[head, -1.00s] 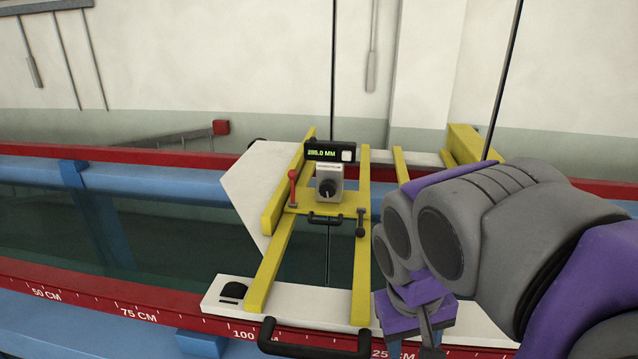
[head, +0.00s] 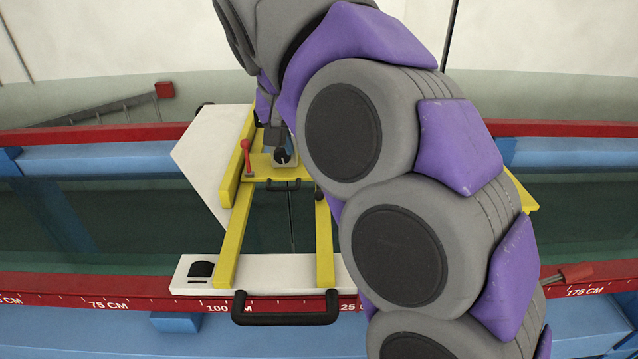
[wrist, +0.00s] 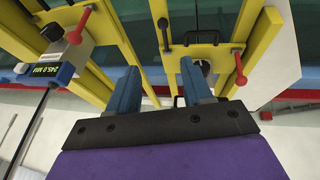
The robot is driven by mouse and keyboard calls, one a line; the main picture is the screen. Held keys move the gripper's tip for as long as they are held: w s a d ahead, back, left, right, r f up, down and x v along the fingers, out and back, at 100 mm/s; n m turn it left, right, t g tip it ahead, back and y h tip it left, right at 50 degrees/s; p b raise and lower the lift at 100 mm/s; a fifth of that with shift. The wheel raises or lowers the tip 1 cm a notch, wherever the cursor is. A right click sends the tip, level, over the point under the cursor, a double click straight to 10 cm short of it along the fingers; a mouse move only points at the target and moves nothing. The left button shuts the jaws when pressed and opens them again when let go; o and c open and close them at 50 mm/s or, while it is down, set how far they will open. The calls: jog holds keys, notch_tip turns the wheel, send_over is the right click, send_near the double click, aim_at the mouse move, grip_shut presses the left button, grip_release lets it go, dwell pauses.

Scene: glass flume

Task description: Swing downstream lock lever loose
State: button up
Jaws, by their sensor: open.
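Two yellow carriages carry lock levers. On the left one, a red-knobbed lever (head: 246,155) stands left of the gauge; it also shows at right in the wrist view (wrist: 240,65). A black-knobbed lever (wrist: 163,35) is on that carriage's other side, mostly behind my arm in the head view. The second carriage, at left in the wrist view, has its own red lever (wrist: 80,25) and black knob (wrist: 50,31). My gripper (wrist: 159,68) is open, fingers apart and empty, over the left carriage near its gauge knob (wrist: 205,66). I cannot tell which lever is the downstream lock.
The flume's red rail (head: 130,303) runs along the front with a centimetre scale. A black handle (head: 285,318) sticks out in front of the left carriage.

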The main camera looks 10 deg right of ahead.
jog(key=p, duration=0.2)
send_near(318, 189)
notch_tip(318, 189, down, 2)
jog(key=d, duration=0.1)
jog(key=x, duration=0.5)
jog(key=shift+w+a+p, duration=0.35)
jog(key=shift+w+f, duration=0.2)
jog(key=shift+f, duration=0.4)
jog(key=shift+d, duration=0.35)
jog(key=shift+c, duration=0.4)
jog(key=shift+d, duration=0.1)
jog(key=c, duration=0.3)
jog(key=shift+a, duration=0.25)
jog(key=c, duration=0.4)
jog(key=shift+d, duration=0.1)
grip_shut()
